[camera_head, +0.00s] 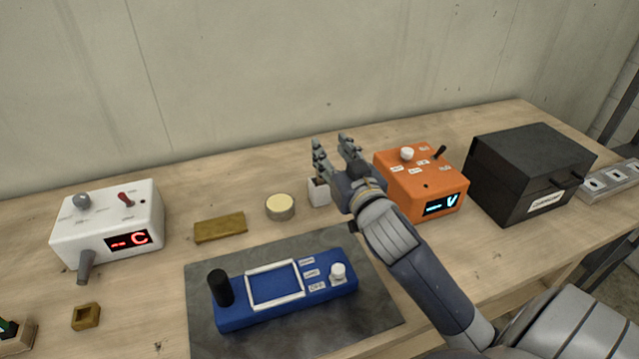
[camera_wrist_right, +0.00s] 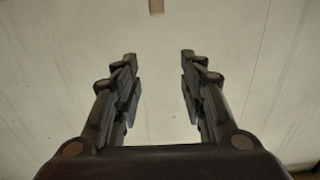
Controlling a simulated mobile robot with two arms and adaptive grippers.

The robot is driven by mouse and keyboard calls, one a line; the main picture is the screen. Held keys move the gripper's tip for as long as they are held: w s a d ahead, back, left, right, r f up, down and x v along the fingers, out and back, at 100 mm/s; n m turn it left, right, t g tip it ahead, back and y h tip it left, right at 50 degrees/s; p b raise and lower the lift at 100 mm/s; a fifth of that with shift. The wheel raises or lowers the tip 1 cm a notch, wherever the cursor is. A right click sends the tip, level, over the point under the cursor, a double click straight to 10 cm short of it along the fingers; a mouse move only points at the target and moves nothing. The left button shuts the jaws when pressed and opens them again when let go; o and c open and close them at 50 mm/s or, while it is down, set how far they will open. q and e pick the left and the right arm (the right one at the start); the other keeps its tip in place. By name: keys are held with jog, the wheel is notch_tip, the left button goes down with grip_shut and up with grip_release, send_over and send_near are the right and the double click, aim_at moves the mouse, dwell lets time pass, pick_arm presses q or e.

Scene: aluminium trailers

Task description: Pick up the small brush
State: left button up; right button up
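I cannot clearly make out a small brush in the head view. My right gripper (camera_head: 335,146) is raised over the back middle of the bench, and its fingers point toward the wall. In the right wrist view the same gripper (camera_wrist_right: 158,65) is open, with nothing between its fingers. A small brown piece (camera_wrist_right: 156,6) shows at the top edge there, cut off; I cannot tell what it is. Below the gripper stands a small white container (camera_head: 318,193), partly covered by the hand. My left gripper is not in view.
A round tin (camera_head: 280,206) and a flat brown block (camera_head: 220,227) lie left of the container. A blue device (camera_head: 285,291) sits on a grey mat (camera_head: 375,305). A white box (camera_head: 107,222), orange box (camera_head: 424,184) and black case (camera_head: 530,170) stand around. A wall (camera_head: 250,70) closes the back.

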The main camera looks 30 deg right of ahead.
notch_tip(320, 180, down, 6)
jog(key=p, duration=0.1)
send_over(320, 178)
jog(key=shift+w+d+f, duration=0.15)
jog(key=shift+w+d, duration=0.05)
jog(key=shift+w, duration=0.25)
grip_shut()
